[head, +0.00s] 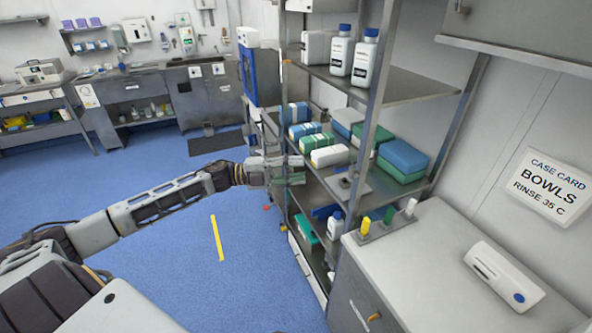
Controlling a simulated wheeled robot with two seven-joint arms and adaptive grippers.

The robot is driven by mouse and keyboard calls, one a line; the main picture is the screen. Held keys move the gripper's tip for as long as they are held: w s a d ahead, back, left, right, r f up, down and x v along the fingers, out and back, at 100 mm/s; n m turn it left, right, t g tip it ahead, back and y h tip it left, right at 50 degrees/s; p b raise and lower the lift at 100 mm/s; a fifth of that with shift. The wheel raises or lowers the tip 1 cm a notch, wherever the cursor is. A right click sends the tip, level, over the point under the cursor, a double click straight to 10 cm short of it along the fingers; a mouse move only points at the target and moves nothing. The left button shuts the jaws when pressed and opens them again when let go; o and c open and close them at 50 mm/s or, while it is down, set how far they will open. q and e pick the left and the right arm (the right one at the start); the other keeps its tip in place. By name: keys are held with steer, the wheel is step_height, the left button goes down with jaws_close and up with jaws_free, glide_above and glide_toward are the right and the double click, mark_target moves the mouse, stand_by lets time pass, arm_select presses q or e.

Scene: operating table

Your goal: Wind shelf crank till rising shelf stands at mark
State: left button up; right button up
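My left arm reaches in from the left, and its gripper (288,170) is at the near left post of the metal shelf rack. The fingers are small and partly blend with the rack, so I cannot tell whether they are open or holding anything. A middle shelf (346,187) carries blue, green and white packs (328,155); I cannot tell whether it is the rising shelf. A small red knob (267,208) shows just below the gripper, possibly part of the crank; the rest of the crank is not clear. No height mark can be made out for certain. My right gripper is not in view.
White bottles (341,52) stand on the upper shelf (395,85). A grey cabinet (440,260) at right bears a white device (502,276) and coloured pegs (388,216). A wall card (548,187) reads "BOWLS RINSE 35 C". Blue floor (170,260) with a yellow strip (217,238) is clear at left.

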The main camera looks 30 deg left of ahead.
arm_select(q)
steer(key=shift+f, duration=0.1)
steer(key=s+f+n+g+y, duration=0.1)
steer(key=s+f+n, duration=0.1)
steer(key=s+f, duration=0.75)
steer(key=w+d+r+n+t+y, duration=0.2)
steer(key=w+r+n+t+y, duration=0.2)
steer(key=r+n, duration=0.6)
steer(key=w+n+t, duration=0.1)
steer(key=n, duration=0.6)
steer(key=shift+d+r+t, duration=0.15)
steer(key=shift+r+t, duration=0.15)
steer(key=shift+t, duration=0.1)
steer(key=shift+w, duration=0.1)
steer(key=shift+b+x, duration=0.9)
steer(key=shift+x, duration=0.5)
steer(key=shift+x, duration=1.35)
